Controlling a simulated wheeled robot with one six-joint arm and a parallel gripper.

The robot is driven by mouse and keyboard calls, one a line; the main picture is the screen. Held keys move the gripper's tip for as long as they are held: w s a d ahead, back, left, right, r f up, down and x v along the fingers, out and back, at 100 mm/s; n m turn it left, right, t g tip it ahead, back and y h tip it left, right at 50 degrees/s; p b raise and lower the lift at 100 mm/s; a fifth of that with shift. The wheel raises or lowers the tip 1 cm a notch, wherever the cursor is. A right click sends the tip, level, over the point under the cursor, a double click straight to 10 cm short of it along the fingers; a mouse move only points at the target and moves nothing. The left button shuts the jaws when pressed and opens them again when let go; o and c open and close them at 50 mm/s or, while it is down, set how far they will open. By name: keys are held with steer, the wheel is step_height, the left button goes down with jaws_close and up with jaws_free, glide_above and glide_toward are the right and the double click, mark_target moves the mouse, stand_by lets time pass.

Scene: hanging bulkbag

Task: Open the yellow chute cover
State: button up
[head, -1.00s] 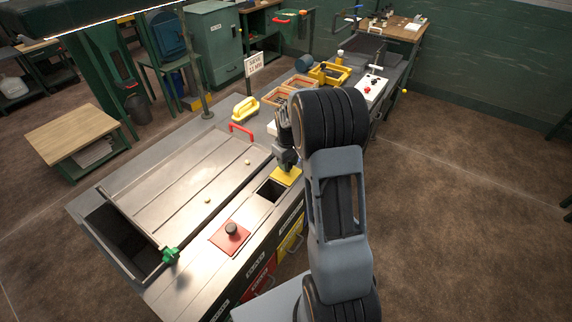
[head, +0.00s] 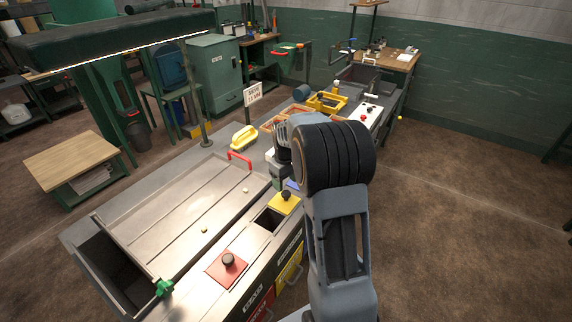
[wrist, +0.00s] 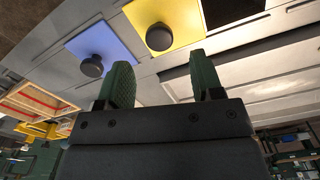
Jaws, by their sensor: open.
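The yellow chute cover (head: 284,202) is a flat square plate with a black knob. It lies on the bench top beside a dark square opening (head: 267,219), leaving much of that opening uncovered. In the wrist view the yellow cover (wrist: 183,18) and its knob show at the top, with the dark opening to their right. My gripper (wrist: 160,75) is open and empty, its two green fingers apart, with the knob beyond the fingertips and not between them. In the head view my arm hides the fingertips.
A blue cover (wrist: 95,38) with a black knob lies beside the yellow one. A red cover (head: 227,267) with a knob sits nearer the front. A large metal lid (head: 175,225) with a red handle lies left. Wooden trays (head: 272,122) stand farther back.

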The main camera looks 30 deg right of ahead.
mark_target(286, 193)
step_height(286, 193, up, 9)
stand_by(0.3)
stand_by(0.5)
